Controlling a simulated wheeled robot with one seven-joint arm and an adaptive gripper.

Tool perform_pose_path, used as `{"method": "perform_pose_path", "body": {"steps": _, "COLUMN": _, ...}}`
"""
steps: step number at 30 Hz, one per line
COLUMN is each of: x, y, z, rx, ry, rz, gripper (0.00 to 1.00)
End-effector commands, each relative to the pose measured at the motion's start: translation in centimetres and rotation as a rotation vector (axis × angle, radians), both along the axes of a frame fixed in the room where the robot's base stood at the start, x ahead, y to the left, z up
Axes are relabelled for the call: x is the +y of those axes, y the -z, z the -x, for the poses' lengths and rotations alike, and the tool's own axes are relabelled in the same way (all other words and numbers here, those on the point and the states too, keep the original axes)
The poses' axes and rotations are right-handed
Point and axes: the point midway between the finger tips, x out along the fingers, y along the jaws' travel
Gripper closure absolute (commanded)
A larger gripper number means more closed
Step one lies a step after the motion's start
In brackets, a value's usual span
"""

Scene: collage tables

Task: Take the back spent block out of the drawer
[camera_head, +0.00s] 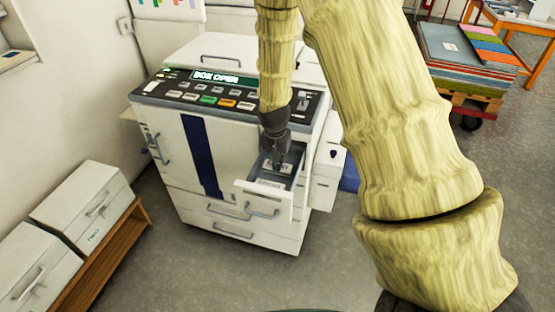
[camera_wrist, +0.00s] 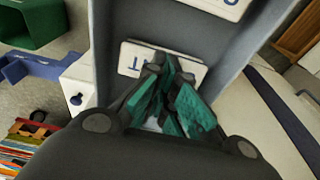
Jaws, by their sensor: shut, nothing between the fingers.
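The drawer (camera_head: 262,205) of the white machine stands pulled open, its front facing me. In the wrist view, the drawer's grey inside (camera_wrist: 118,20) holds a flat white block with dark blue letters (camera_wrist: 132,60), partly hidden by my fingers. A second white lettered piece (camera_wrist: 215,5) lies further up, cut off by the top edge. In the head view my gripper (camera_head: 277,166) points down into the drawer.
The machine's panel (camera_head: 216,77) reads BOX OPEN. White boxes (camera_head: 85,200) on a wooden shelf stand at the left. Stacked coloured sheets (camera_head: 465,55) on a pallet stand at the upper right. The grey floor (camera_head: 320,270) before the machine is clear. The drawer walls are close around my fingers.

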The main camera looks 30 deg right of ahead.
Motion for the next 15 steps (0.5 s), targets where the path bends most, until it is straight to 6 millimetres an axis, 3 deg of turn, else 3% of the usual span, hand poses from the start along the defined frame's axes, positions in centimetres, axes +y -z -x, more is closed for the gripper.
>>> {"method": "perform_pose_path", "body": {"steps": 10, "x": 0.1, "y": -1.4, "z": 0.1, "rx": 0.001, "ry": -0.001, "rz": 0.001, "gripper": 1.0}}
{"method": "perform_pose_path", "body": {"steps": 15, "x": 0.3, "y": -3.4, "z": 0.2, "rx": -0.002, "ry": -0.001, "rz": 0.001, "gripper": 1.0}}
